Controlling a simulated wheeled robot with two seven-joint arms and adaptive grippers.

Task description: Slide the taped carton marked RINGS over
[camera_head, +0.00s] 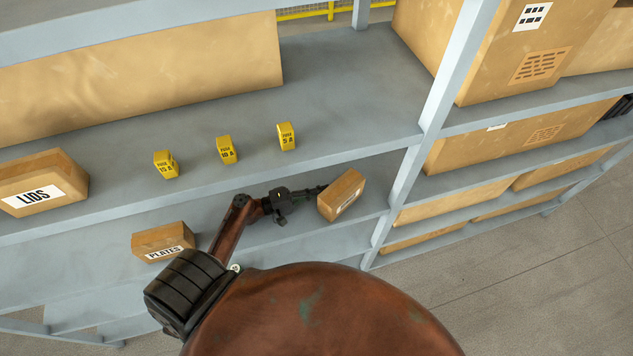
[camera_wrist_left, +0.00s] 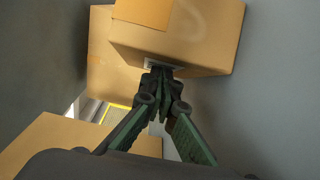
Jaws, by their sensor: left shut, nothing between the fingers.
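A small brown carton (camera_head: 338,197) sits turned at an angle on the lower shelf, near the upright at the right end. A pale label shows on its front face, too small and slanted to read. My left gripper (camera_head: 321,188) is shut and empty, its fingertips at the carton's left side. In the left wrist view the closed fingertips (camera_wrist_left: 162,72) are against or just before the carton (camera_wrist_left: 190,35), over the edge of its pale label; I cannot tell whether they touch. My right gripper is not in view.
A PLATES carton (camera_head: 163,240) stands on the same shelf to the left. A LIDS carton (camera_head: 43,182) and several yellow blocks (camera_head: 227,150) are on the shelf above. A grey upright (camera_head: 402,190) stands right of the small carton, with little room between.

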